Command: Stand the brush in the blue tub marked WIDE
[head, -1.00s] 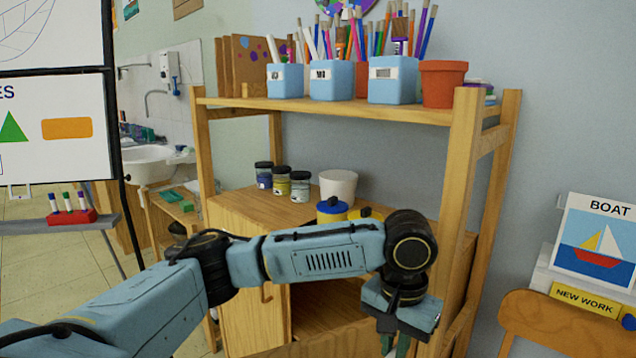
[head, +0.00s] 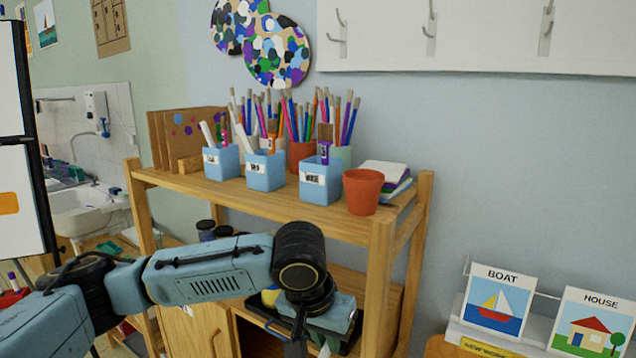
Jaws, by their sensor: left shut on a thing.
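Three blue tubs stand in a row on the top shelf: a left tub (head: 221,162), a middle tub (head: 265,172) and a right tub (head: 320,184). Each has a white label. The right one's lettering looks like WIDE, but it is small and blurred. My left gripper (head: 324,344) points down in front of the shelf unit, well below the tubs, at the bottom edge of the view. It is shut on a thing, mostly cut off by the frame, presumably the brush. My right gripper is not in view.
A terracotta pot (head: 362,191) stands right of the right tub, close to it. Behind the tubs are more pots full of brushes. A stack of pads (head: 386,176) lies at the shelf's right end. The shelf's front edge (head: 250,208) lies above my forearm.

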